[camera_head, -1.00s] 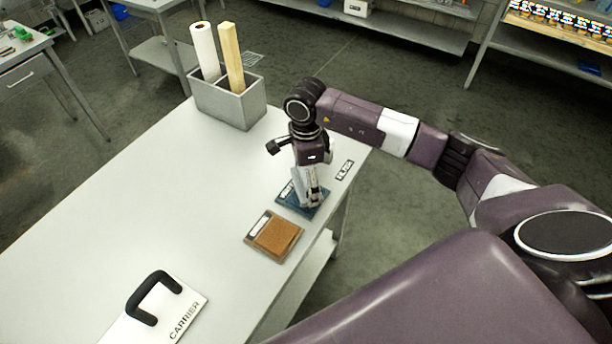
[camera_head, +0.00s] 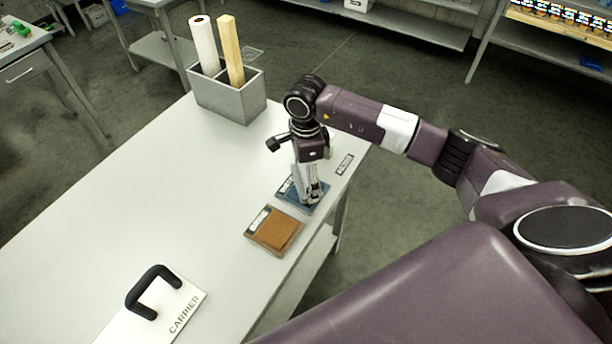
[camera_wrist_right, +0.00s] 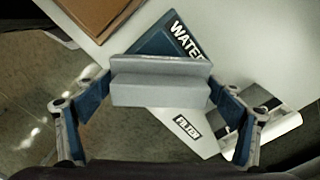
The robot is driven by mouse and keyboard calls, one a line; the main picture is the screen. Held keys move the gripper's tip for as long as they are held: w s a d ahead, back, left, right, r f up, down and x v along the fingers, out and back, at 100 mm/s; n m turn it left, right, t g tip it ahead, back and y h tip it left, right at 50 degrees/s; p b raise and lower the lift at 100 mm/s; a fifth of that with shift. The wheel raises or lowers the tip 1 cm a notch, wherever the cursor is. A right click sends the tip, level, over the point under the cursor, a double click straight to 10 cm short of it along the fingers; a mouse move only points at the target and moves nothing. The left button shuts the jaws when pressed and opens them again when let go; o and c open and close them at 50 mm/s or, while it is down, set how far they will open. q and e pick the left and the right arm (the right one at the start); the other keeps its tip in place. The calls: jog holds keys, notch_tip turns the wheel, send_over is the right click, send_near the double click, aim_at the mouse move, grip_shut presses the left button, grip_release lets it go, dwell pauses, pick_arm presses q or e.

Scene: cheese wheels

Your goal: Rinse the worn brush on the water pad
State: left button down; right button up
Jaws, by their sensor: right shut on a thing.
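The blue water pad (camera_head: 284,188) lies near the table's right edge. Its "WATER" lettering shows in the right wrist view (camera_wrist_right: 150,42). My right gripper (camera_head: 313,194) points down over the pad. In the right wrist view, it (camera_wrist_right: 161,84) is shut on a grey block-shaped piece, which I take to be the brush (camera_wrist_right: 160,95). The brush sits over the pad. Its bristles and any contact with the pad are hidden. My left gripper is not in view.
A brown pad (camera_head: 275,231) lies next to the water pad. A small label (camera_head: 344,164) lies beyond it. A grey bin (camera_head: 232,98) holds a white roll and a yellowish bar. A "CARRIER" plate (camera_head: 178,312) with a black handle lies at the front. The table's middle is clear.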

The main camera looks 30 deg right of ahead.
jog(key=shift+f+b, duration=0.35)
dwell(0.6)
jog(key=shift+s+f+b, duration=0.1)
jog(key=shift+f+b, duration=0.05)
jog(key=shift+b, duration=0.15)
dwell(1.2)
jog(key=shift+r+p, duration=0.5)
jog(key=shift+r, duration=0.45)
jog(key=shift+r+p, duration=1.25)
jog(key=shift+r, duration=1.4)
jog(key=shift+f, duration=0.1)
